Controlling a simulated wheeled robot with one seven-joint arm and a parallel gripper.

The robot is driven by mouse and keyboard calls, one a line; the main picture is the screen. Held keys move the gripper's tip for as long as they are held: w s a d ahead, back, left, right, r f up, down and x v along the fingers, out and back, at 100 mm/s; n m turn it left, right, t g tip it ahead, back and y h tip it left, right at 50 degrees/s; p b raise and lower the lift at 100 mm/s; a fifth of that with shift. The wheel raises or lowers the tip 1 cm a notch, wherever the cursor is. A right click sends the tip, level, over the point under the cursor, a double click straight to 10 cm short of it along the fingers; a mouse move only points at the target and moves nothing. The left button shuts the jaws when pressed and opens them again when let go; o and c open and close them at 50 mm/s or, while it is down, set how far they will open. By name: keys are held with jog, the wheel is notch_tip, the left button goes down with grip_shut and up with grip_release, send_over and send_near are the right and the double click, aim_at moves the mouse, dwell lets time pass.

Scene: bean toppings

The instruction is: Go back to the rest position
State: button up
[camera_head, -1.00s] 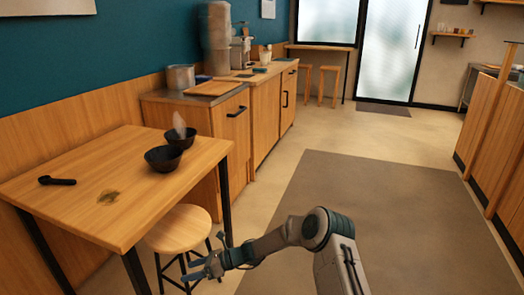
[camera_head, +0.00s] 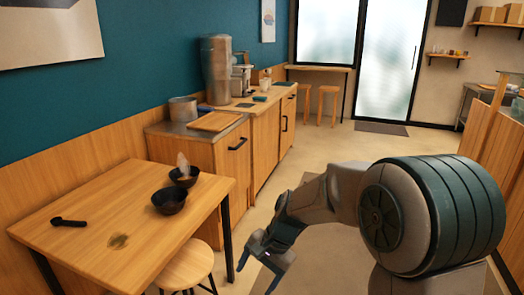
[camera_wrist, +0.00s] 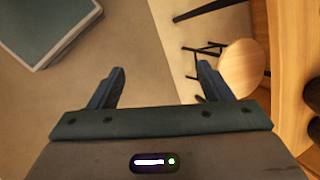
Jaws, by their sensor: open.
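My gripper (camera_head: 268,256) is open and empty in the head view, held in the air right of the wooden table and its stool. In the wrist view my gripper (camera_wrist: 160,85) shows two spread fingers with only floor and part of a stool behind them. Two dark bowls, a nearer one (camera_head: 169,200) and a farther one (camera_head: 184,176), stand on the table. A pale, whitish thing shows at the farther bowl. A black scoop-like utensil (camera_head: 68,221) lies on the table's left, and a brownish patch (camera_head: 118,241) is on the tabletop.
The wooden table (camera_head: 90,200) fills the lower left, with a round stool (camera_head: 187,266) at its right edge; the stool also shows in the wrist view (camera_wrist: 242,68). A counter with a metal pot (camera_head: 183,109) and wooden board (camera_head: 214,121) stands behind. Open floor lies beyond my arm.

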jog(key=s+d+r+n+t+h+p, duration=0.3)
jog(key=s+d+r+n+p, duration=0.3)
jog(key=s+d+r, duration=0.9)
notch_tip(320, 180, up, 3)
jog(key=d+h+p, duration=0.1)
jog(key=p, duration=0.2)
jog(key=shift+s+f+t+h, duration=0.15)
jog(key=shift+s+t+h, duration=0.25)
